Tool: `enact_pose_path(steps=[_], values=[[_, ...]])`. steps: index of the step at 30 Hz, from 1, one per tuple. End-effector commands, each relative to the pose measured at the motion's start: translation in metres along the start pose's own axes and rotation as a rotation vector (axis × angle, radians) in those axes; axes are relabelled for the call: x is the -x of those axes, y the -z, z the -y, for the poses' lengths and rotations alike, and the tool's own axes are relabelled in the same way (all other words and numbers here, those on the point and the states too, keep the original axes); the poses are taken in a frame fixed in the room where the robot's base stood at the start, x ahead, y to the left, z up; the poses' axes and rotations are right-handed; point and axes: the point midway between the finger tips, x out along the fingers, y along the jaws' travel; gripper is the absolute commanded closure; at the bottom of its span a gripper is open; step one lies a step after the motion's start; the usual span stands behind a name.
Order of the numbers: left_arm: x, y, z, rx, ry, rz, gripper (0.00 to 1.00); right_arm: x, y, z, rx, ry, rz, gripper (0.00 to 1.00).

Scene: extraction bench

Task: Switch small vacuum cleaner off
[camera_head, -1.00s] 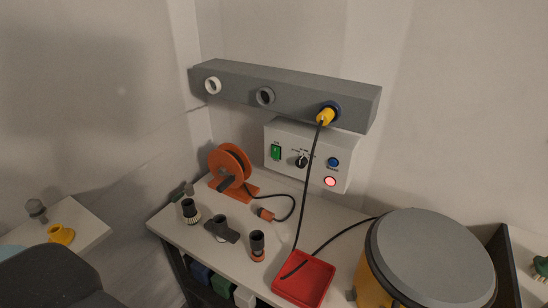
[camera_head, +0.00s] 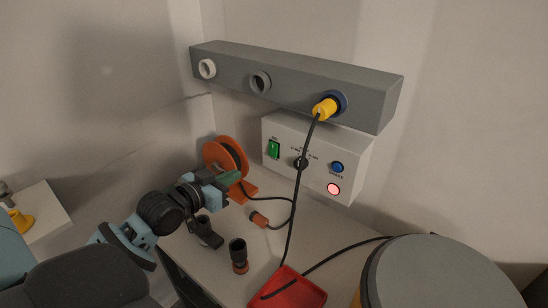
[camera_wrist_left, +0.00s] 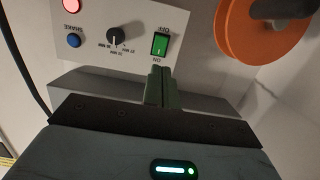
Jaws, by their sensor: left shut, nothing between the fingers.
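The white control box (camera_head: 318,155) carries a green rocker switch (camera_head: 274,149), a black knob (camera_head: 300,163), a blue button (camera_head: 337,167) and a lit red lamp (camera_head: 333,189). The wrist view is upside down; there the green switch (camera_wrist_left: 160,44) sits between OFF and ON labels. The small vacuum cleaner (camera_head: 430,270) shows its grey lid at the lower right. My left gripper (camera_head: 232,178) is shut and empty, in front of and below the switch; its green fingers (camera_wrist_left: 161,88) point toward the box, apart from the switch. My right gripper is out of view.
An orange cable reel (camera_head: 226,157) stands left of the box, close to my left gripper. A black hose adapter (camera_head: 239,255) and a red tray (camera_head: 288,291) are on the bench. A black cable hangs from the yellow plug (camera_head: 325,110) on the grey beam (camera_head: 290,83).

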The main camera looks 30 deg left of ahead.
Motion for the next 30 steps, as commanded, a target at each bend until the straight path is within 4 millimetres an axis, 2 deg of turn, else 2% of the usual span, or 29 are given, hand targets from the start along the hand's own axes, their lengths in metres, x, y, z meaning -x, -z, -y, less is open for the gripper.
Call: enact_pose_path(steps=[14, 20, 30], values=[[-0.005, 0.004, 0.001, 0.0, 0.001, -0.006, 1.0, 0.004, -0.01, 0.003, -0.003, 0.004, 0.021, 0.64], [-0.027, 0.005, 0.001, 0.001, 0.001, -0.008, 1.0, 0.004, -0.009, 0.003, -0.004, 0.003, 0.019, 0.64], [-0.083, 0.004, 0.001, 0.001, 0.001, -0.006, 1.0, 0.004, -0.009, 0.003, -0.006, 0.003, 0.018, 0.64]])
